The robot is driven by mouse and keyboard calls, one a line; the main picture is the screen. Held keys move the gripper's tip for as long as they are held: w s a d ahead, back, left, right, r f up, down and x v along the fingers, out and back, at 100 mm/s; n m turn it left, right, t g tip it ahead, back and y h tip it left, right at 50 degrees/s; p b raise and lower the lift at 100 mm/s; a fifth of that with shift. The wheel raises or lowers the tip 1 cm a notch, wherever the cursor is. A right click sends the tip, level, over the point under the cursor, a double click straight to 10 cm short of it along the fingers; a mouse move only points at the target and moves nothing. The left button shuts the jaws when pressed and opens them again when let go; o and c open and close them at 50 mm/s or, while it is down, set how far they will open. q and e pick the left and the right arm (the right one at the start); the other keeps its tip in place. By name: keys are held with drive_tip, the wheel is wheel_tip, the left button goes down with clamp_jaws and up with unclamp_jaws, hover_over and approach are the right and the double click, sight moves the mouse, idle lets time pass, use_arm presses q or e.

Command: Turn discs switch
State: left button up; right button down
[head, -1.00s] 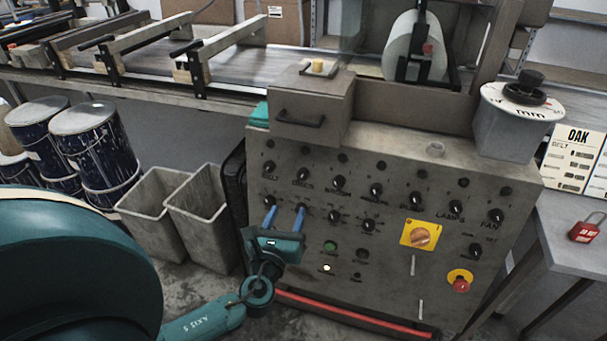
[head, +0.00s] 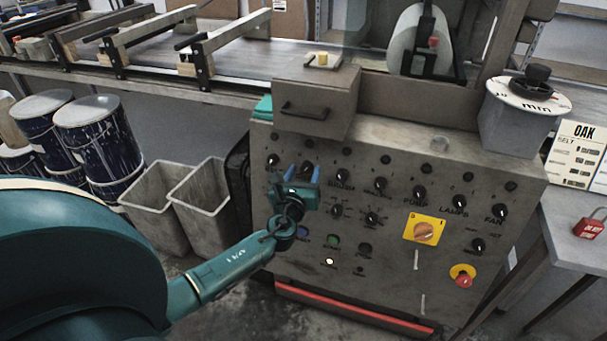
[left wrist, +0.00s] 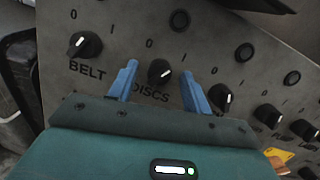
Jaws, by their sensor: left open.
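The discs switch (left wrist: 160,72) is a black rotary knob with a white pointer line, above the label DISCS on the grey control panel (head: 390,270). Its pointer tilts to the upper right, toward the mark at its right. My left gripper (left wrist: 160,88) is open, with one blue finger on each side of the knob in the left wrist view; I cannot tell whether they touch it. In the head view my left gripper (head: 303,174) is in front of the panel's upper left and hides most of this switch. My right gripper does not show.
The belt knob (left wrist: 85,45) is left of the discs switch, and another knob (left wrist: 220,97) is close on its right. A yellow-backed orange switch (head: 424,230) and a red stop button (head: 463,281) are lower right. Two grey bins (head: 160,205) stand left of the panel.

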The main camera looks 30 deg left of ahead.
use_arm(q)
drive_tip(key=shift+c, duration=0.6)
drive_tip(key=c, duration=0.8)
drive_tip(key=shift+c, duration=0.2)
drive_tip(key=shift+n, duration=0.4)
drive_tip(key=n+g+y, duration=0.1)
drive_tip(key=n, duration=0.5)
drive_tip(key=shift+d+r, duration=0.1)
drive_tip(key=n, duration=0.3)
drive_tip(key=n+g, duration=0.1)
drive_tip(key=n, duration=0.2)
drive_tip(key=shift+g+p, duration=0.3)
drive_tip(key=shift+p, duration=0.05)
drive_tip(key=o, duration=1)
drive_tip(key=shift+c, duration=0.2)
